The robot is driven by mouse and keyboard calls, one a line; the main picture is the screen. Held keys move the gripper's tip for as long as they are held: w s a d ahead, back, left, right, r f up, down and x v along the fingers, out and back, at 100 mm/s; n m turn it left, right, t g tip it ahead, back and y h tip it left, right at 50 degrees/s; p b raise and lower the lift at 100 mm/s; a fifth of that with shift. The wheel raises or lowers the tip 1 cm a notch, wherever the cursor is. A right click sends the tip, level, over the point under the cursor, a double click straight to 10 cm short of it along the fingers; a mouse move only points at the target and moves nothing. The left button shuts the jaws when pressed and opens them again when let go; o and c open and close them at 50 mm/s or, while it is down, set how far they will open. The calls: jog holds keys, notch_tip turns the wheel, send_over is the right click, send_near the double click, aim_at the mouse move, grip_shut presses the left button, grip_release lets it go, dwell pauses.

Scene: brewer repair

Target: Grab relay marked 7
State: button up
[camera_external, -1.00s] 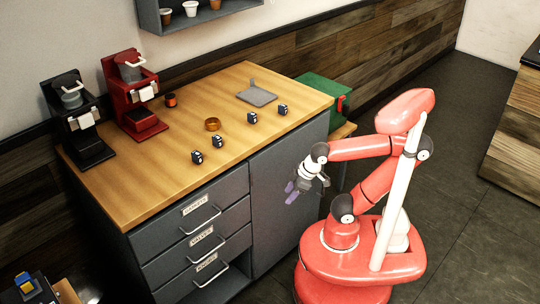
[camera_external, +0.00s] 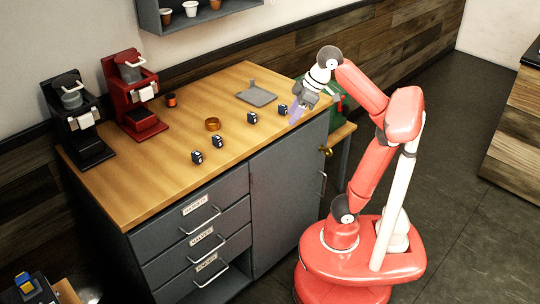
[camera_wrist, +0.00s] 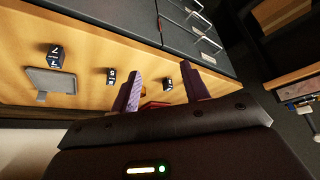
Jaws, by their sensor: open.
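Several small dark relays with white marks stand on the wooden counter. The relay nearest the grey plate (camera_wrist: 56,55) seems to carry a 7, though the mark is not fully clear; in the external view it is at the counter's right end (camera_external: 283,108). Another relay (camera_wrist: 111,76) is mid-picture in the wrist view, and a third (camera_wrist: 168,85) shows between my fingers. Their marks are too small to read surely. The front-left relay (camera_external: 197,157) is apparently hidden in the wrist view. My gripper (camera_external: 297,112) is open and empty, above the counter's right edge, close beside the rightmost relay.
The grey plate (camera_external: 258,96) lies behind the relays. An orange ring (camera_external: 212,124) and a small dark-and-orange cylinder (camera_external: 170,99) stand on the counter. Black (camera_external: 92,148) and red (camera_external: 140,116) brewers stand at the left. A green box (camera_external: 318,93) is beyond the right edge.

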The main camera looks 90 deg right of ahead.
jog(key=r, duration=0.2)
jog(key=m+g+h+p, duration=0.2)
jog(key=m+h, duration=0.1)
jog(key=m, duration=0.5)
send_near(285, 102)
jog(key=b+x, duration=0.1)
jog(key=x, duration=0.9)
jog(key=shift+w+a+f, duration=0.1)
jog(key=shift+f, duration=0.15)
grip_shut()
